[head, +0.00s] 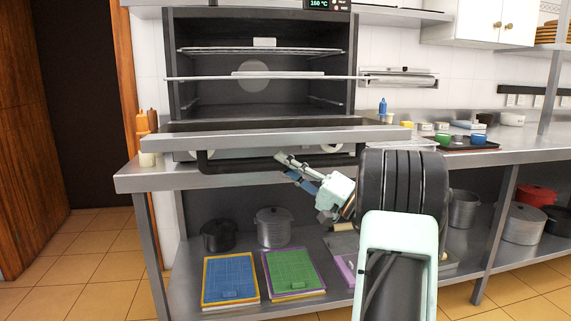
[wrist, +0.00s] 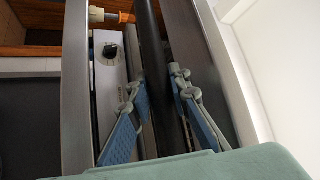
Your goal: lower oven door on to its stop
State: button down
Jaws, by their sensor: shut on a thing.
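The oven (head: 250,98) stands open on the steel counter. Its door (head: 290,138) is swung down and lies close to level, seen nearly edge-on, jutting out over the counter's front. The black handle (head: 235,168) hangs below the door's front edge. My gripper (head: 284,167) reaches it from the lower right. In the wrist view, the dark handle bar (wrist: 152,50) runs between the two blue-padded fingers of my gripper (wrist: 154,82), which are shut on it. Whether the door touches its stop cannot be seen.
Racks (head: 262,77) sit in the oven. A bottle with an orange top (head: 146,135) stands at the counter's left end. A tray with cups (head: 467,142) is on the right. Pots (head: 274,226) and coloured boards (head: 230,278) fill the lower shelf. Tiled floor at left is clear.

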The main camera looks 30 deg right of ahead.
jog(key=shift+f, duration=0.25)
jog(key=c, duration=1.8)
grip_release()
jog(key=shift+w, duration=0.1)
jog(key=shift+o, duration=0.2)
jog(key=shift+d, duration=0.1)
jog(key=v, duration=1.2)
